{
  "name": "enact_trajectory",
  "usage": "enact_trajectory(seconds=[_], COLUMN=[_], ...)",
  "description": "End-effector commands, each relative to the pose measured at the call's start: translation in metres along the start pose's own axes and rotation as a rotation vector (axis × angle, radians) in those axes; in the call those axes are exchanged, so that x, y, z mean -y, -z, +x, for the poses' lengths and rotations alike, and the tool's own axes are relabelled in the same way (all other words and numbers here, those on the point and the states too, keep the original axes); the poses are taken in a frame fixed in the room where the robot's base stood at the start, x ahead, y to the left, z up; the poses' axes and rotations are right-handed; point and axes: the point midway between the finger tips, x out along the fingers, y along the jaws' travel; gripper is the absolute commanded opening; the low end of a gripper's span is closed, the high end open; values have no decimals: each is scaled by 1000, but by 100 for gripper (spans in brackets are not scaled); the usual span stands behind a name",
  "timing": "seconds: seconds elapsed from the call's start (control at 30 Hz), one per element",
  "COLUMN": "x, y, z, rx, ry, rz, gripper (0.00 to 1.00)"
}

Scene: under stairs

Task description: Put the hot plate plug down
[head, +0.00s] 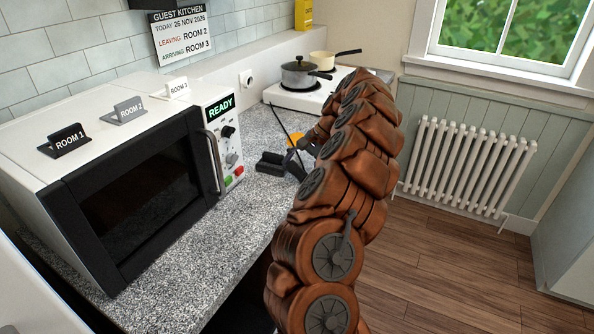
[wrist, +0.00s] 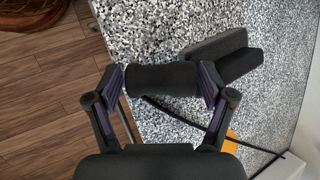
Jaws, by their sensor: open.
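In the wrist view a black cylindrical piece, which looks like the hot plate plug (wrist: 162,80), lies crosswise between the two fingertips of my gripper (wrist: 162,84). The fingers are open, with a purple pad near each end of it; I cannot tell whether they touch it. A thin black cable (wrist: 185,118) runs from near it toward the lower right. In the head view my gripper (head: 292,164) is low over the speckled counter (head: 262,133), partly hidden by my arm. The white hot plate (head: 292,98) carries a grey lidded pot and a cream pan.
A black block (wrist: 222,52) lies on the counter close beside the plug. An orange item (head: 294,140) is behind my gripper. The microwave (head: 135,175) stands left, bearing room signs. A wall socket (head: 246,78) is behind. The counter's front edge drops to a wooden floor (head: 440,270).

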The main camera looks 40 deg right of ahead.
Motion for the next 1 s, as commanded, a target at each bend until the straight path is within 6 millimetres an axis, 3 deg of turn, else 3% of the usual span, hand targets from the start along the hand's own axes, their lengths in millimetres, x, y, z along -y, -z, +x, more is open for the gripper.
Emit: enact_trajectory(seconds=[0.17,0.63,1.0], x=[0,0,3], y=[0,0,-1], z=[0,0,-5], rx=[-1,-1,-3], ry=[1,1,2], rz=[0,0,-1], gripper=[81,33,33])
